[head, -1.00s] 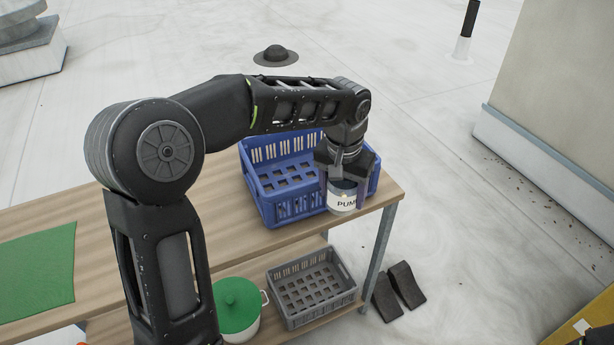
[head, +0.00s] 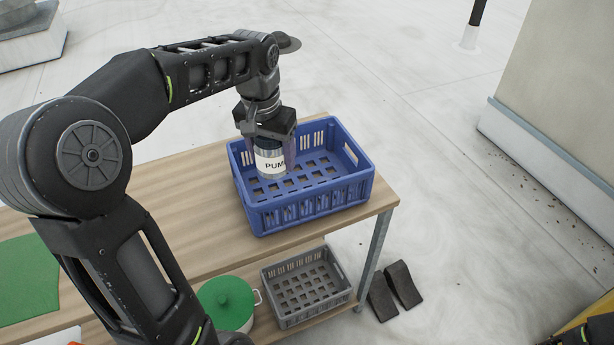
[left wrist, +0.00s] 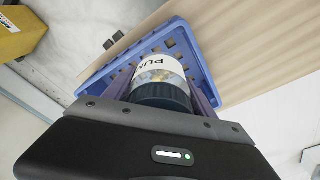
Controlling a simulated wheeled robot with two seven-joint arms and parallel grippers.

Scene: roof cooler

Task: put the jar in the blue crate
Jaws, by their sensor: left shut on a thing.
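The blue crate (head: 315,205) stands on the wooden table. The jar is over the left part of the crate, within its walls in the head view; I cannot tell whether it touches the crate floor. The crate also shows in the left wrist view (left wrist: 203,75).
The wooden table (head: 180,200) has a green mat (head: 28,280) at the left. On the lower shelf are a grey crate (head: 308,316) and a pot with a green lid (head: 226,300). Two dark wedges (head: 392,290) lie on the floor by the table leg.

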